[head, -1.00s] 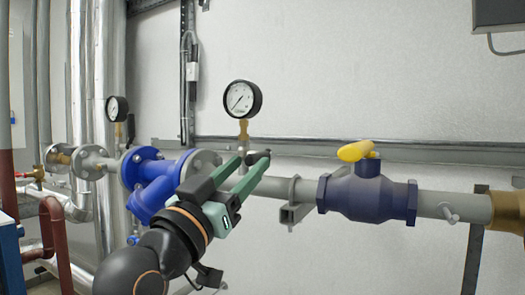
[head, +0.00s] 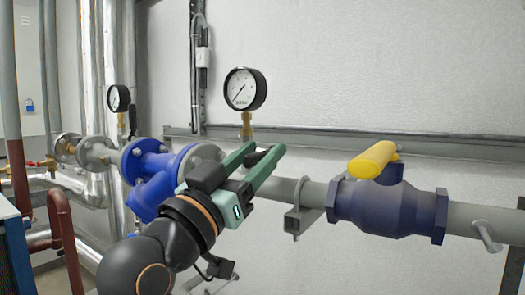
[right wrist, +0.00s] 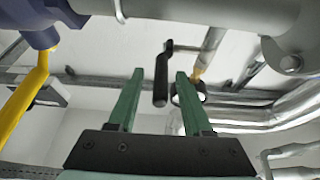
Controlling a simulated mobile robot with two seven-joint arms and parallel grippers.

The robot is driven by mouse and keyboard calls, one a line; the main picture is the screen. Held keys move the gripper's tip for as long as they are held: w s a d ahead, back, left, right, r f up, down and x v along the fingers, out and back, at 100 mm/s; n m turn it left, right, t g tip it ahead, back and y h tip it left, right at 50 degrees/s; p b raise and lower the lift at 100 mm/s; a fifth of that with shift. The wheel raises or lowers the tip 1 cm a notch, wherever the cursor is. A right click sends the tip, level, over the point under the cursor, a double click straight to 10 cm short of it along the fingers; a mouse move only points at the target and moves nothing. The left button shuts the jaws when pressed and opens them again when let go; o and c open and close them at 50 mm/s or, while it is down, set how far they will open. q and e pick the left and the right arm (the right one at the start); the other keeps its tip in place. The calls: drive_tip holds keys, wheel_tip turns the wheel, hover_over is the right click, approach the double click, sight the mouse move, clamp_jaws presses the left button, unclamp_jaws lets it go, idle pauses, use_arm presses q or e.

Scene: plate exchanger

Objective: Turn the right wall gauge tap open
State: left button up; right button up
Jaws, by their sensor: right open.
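The right wall gauge (head: 245,89) has a round white dial and a black rim. It stands on a brass stem (head: 246,125) above the pipe. Its tap has a black lever (head: 254,158), partly hidden behind my right gripper's fingers in the head view. My right gripper (head: 264,150) is open, its green fingers reaching up to the tap just below the gauge. In the right wrist view the black lever (right wrist: 161,80) shows in the gap between the two fingertips (right wrist: 159,74). I cannot tell whether either finger touches it. My left gripper is not in view.
A blue valve with a yellow handle (head: 372,160) sits on the pipe to the right. A blue flanged fitting (head: 157,180) lies to the left, with a second, smaller gauge (head: 118,98) beyond it. A pipe bracket (head: 299,212) is just right of my gripper.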

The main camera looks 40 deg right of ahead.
idle(0.3)
clamp_jaws()
idle(1.3)
